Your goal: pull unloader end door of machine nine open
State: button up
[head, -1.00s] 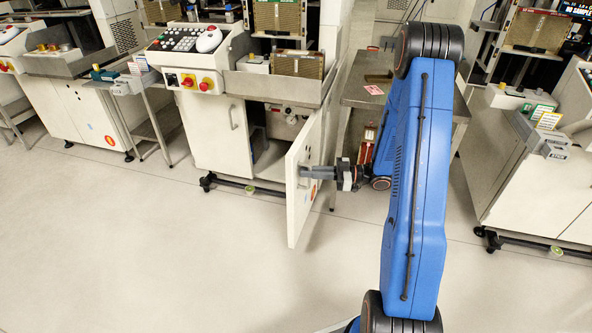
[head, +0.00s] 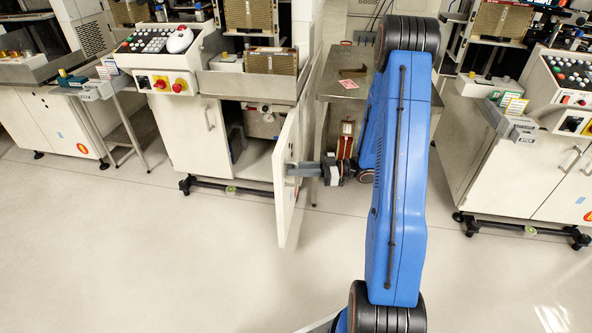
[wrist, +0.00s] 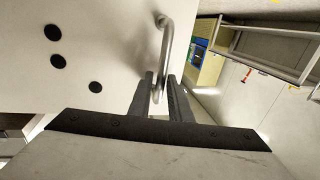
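The unloader end door (head: 286,205) is a white panel on the lower right of the middle machine. It stands swung out into the floor, with the dark cabinet inside showing behind it. My gripper (head: 293,169) reaches it from the right in the head view. In the wrist view the door face (wrist: 95,40) fills the left, with several black round spots. Its metal bar handle (wrist: 165,45) runs down between the two dark fingers of my gripper (wrist: 163,92). The fingers look closed around the handle's lower end. I cannot read a machine number.
Another white machine (head: 520,165) stands at the right. The left cabinet door (head: 190,135) is shut. The floor (head: 150,260) in front is clear.

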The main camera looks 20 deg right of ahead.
jog(key=v, duration=1.7)
jog(key=shift+d, duration=0.25)
